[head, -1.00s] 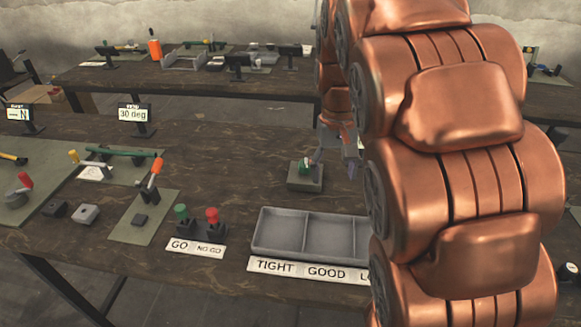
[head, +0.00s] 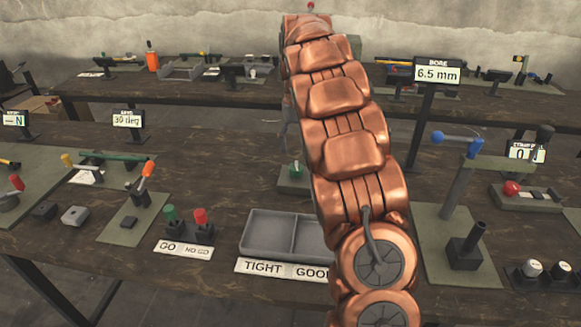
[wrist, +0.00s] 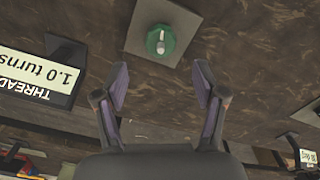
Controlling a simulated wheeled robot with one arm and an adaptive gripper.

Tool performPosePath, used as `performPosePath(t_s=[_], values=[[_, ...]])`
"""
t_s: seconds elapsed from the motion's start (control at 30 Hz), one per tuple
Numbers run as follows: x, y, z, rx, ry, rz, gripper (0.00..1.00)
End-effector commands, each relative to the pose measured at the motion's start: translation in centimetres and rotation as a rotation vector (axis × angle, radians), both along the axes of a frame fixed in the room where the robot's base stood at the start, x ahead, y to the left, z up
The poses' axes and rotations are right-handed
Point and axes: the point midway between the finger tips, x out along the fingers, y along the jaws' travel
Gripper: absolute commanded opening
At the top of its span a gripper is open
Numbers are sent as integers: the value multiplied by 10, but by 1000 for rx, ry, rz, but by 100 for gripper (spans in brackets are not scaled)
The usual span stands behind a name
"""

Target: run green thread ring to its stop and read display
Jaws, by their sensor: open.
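The green thread ring (wrist: 161,41) sits on a post on a square grey-green base (wrist: 187,17), at the top middle of the wrist view. In the head view the ring (head: 296,170) shows just left of my arm, which partly hides its base. My gripper (wrist: 160,88) is open and empty, its two fingers apart. The ring lies beyond the fingertips, roughly centred between them and not gripped. The thread display (wrist: 42,78) is at the left of the wrist view, upside down, and reads 1.0 turns. My arm hides the gripper in the head view.
A grey divided tray (head: 262,235) labelled TIGHT and GOOD stands at the front, partly behind my arm. GO and NO GO plugs (head: 185,218) stand left of it. A press with a blue-knobbed lever (head: 450,190) is at the right. Bare bench lies left of the ring's base.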

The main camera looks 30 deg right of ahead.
Motion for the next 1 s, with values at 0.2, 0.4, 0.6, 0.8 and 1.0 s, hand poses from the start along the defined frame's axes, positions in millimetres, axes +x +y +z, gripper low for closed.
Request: performPosePath(t_s=[0.2, 0.4, 0.6, 0.8, 1.0], values=[[0, 2, -11, 1, 4, 2, 70], [-1, 2, -32, 2, 3, 0, 70], [0, 2, -59, 1, 3, 1, 70], [-1, 1, -76, 1, 2, 0, 70], [0, 1, -77, 0, 0, 0, 70]])
